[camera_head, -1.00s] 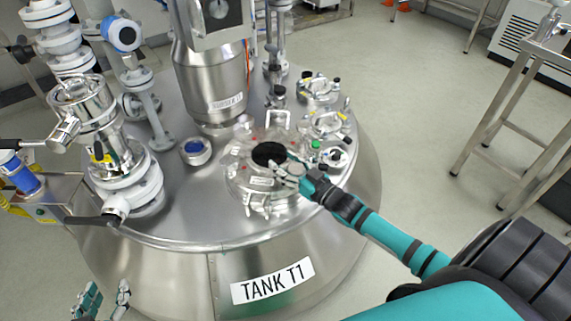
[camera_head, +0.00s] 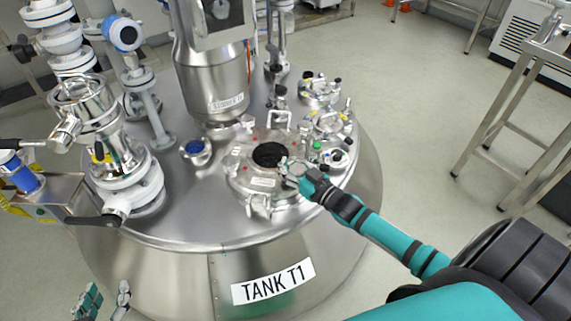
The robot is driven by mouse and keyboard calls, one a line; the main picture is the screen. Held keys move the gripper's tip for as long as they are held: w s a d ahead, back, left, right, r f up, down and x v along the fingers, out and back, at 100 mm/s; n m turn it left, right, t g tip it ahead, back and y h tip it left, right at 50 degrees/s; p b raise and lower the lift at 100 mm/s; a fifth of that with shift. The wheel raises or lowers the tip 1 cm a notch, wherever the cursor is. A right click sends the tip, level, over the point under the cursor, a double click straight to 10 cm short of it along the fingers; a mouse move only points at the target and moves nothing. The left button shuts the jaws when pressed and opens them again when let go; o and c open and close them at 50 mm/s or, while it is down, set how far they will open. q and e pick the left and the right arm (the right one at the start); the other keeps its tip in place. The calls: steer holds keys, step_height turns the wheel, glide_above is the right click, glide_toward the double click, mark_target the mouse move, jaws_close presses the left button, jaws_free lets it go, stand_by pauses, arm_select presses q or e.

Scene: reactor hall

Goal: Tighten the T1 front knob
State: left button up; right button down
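Tank T1 (camera_head: 190,226) is a large steel vessel with a "TANK T1" label on its front. A round hatch (camera_head: 239,180) with a black centre sits on its top. The front knob (camera_head: 260,206) is a small metal clamp knob at the hatch's front edge. My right gripper (camera_head: 288,174) is over the right side of the hatch, behind and to the right of the front knob, apart from it. Its fingers blend with the metal, so its opening is unclear. My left gripper (camera_head: 105,299) is low at the bottom left, with its fingers apart and nothing between them, clear of the hatch.
A motor column (camera_head: 212,80) rises behind the hatch. A valve assembly (camera_head: 125,175) stands left on the tank top, with a blue-capped port (camera_head: 195,149) nearer the hatch. Smaller ports (camera_head: 328,122) crowd the right rear. A steel table frame (camera_head: 515,100) stands at right; floor between is free.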

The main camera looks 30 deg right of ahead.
steer(key=shift+s+d+f, duration=0.1)
steer(key=shift+s+f, duration=0.05)
steer(key=shift+f, duration=0.1)
steer(key=h+p, duration=0.1)
steer(key=m+h+p, duration=0.1)
steer(key=shift+d+r+m+t+h, duration=0.2)
steer(key=shift+d+m+t+h, duration=0.05)
steer(key=shift+m+t+h, duration=0.05)
steer(key=m+h+p, duration=0.1)
steer(key=d+m+h+p, duration=0.1)
steer(key=h, duration=0.1)
steer(key=shift+d+f+m+h+p, duration=0.1)
steer(key=shift+m+h+p, duration=0.2)
steer(key=shift+m+h, duration=0.15)
arm_select(q)
steer(key=s+a+f+g+y, duration=0.1)
steer(key=s+a+f+g, duration=0.1)
steer(key=s, duration=0.5)
steer(key=s+a+f+g+y, duration=0.1)
steer(key=s+a+f+g, duration=0.1)
steer(key=s+f+g, duration=0.2)
steer(key=s+g, duration=0.2)
steer(key=g, duration=0.1)
steer(key=shift+s+a+f, duration=0.25)
steer(key=shift+s+a, duration=0.1)
arm_select(e)
steer(key=shift+d+f+h, duration=0.15)
steer(key=shift+f+h, duration=0.05)
steer(key=shift+h, duration=0.45)
